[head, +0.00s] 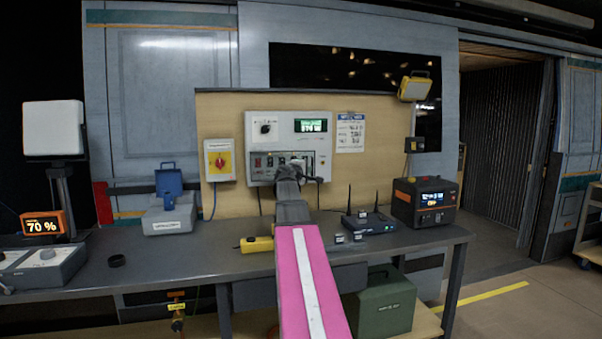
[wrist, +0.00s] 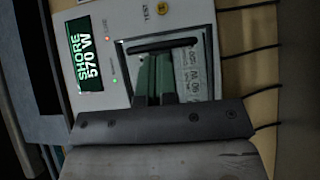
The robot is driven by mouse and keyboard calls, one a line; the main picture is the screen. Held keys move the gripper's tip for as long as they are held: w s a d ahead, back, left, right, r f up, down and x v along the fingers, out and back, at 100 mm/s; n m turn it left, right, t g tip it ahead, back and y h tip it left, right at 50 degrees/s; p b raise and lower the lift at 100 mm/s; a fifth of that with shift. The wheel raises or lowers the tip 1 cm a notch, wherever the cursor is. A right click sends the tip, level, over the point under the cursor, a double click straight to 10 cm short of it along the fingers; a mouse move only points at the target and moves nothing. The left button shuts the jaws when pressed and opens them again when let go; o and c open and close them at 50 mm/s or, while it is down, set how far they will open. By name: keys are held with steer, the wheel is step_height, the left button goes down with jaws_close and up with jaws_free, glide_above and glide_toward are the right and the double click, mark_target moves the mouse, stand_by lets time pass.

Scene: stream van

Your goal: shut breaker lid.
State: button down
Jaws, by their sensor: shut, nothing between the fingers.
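The grey-white breaker panel (head: 283,125) is on the plywood wall behind the bench. A row of breaker switches (head: 268,162) shows in its lower left part. In the wrist view, the panel face (wrist: 115,20) fills the upper middle. A dark-edged clear window (wrist: 205,50), which seems to be the breaker lid, has a black bar across it and a printed label behind it. My gripper (wrist: 155,70) is shut and empty, its fingers in front of this window, close to the bar. I cannot tell whether they touch. My arm hides the panel's lower right in the head view.
On the bench stand a blue-lidded grey case (head: 169,215), a yellow tool (head: 257,244), a router (head: 368,222) and a black power station (head: 425,208). Cables (wrist: 250,47) run off the panel.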

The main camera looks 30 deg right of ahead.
steer(key=shift+x, duration=1.1)
steer(key=shift+n+t+y, duration=0.6)
steer(key=shift+t, duration=0.2)
steer(key=shift+w+d+r, duration=0.1)
steer(key=shift+w+d, duration=0.35)
steer(key=shift+w, duration=0.3)
steer(key=shift+w+d, duration=0.5)
steer(key=shift+w, duration=0.25)
steer(key=shift+w+d, duration=0.45)
steer(key=shift+w, duration=0.4)
steer(key=s+v, duration=0.1)
steer(key=v, duration=1.3)
steer(key=shift+s+d, duration=0.15)
steer(key=shift+s, duration=0.1)
